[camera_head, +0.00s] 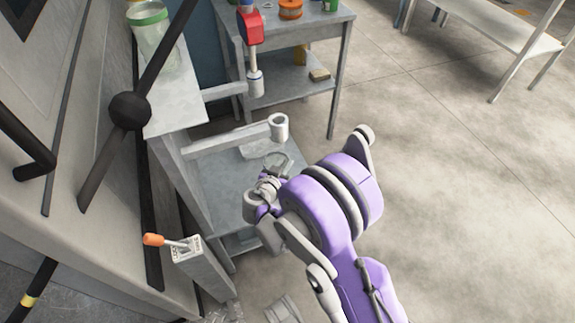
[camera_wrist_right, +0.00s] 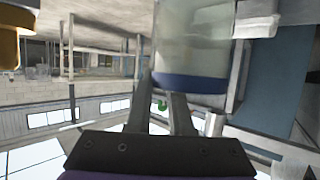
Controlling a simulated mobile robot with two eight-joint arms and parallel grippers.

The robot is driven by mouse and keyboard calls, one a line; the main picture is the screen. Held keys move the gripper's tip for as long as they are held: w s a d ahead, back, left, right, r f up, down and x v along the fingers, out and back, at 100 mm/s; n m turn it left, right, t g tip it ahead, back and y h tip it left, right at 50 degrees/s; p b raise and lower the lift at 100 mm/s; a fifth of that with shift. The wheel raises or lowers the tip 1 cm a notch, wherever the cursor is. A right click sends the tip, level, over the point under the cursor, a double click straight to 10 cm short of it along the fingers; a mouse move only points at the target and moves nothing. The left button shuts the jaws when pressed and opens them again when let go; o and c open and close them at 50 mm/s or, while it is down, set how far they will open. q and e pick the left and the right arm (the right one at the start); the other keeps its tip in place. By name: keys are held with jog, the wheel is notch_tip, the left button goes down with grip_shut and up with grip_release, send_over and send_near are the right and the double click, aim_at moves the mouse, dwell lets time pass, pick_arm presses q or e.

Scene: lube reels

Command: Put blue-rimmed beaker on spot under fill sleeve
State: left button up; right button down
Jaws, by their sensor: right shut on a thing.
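The blue-rimmed beaker (camera_wrist_right: 190,42) is large in the right wrist view, a clear glass body with a dark blue rim, upside down in that picture. My right gripper (camera_wrist_right: 171,105) is shut on it near the rim. A grey open cylinder (camera_head: 279,127), apparently the fill sleeve, sits on the end of a horizontal arm above the platform. The spot under it is not clear. My left gripper is not in view.
A green-rimmed glass vessel (camera_head: 150,32) stands on the upper left ledge. An orange-tipped lever (camera_head: 154,240) is at lower left. Open floor (camera_head: 460,200) lies to the right.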

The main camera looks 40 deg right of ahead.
jog(key=shift+w+d, duration=0.6)
jog(key=shift+d, duration=0.3)
jog(key=f, duration=0.1)
jog(key=f+b, duration=0.1)
jog(key=f, duration=0.1)
jog(key=shift+w+d+f+b, duration=0.25)
jog(key=shift+d+f+b, duration=0.1)
jog(key=shift+b, duration=0.05)
jog(key=shift+r, duration=0.1)
jog(key=c, duration=0.8)
grip_release()
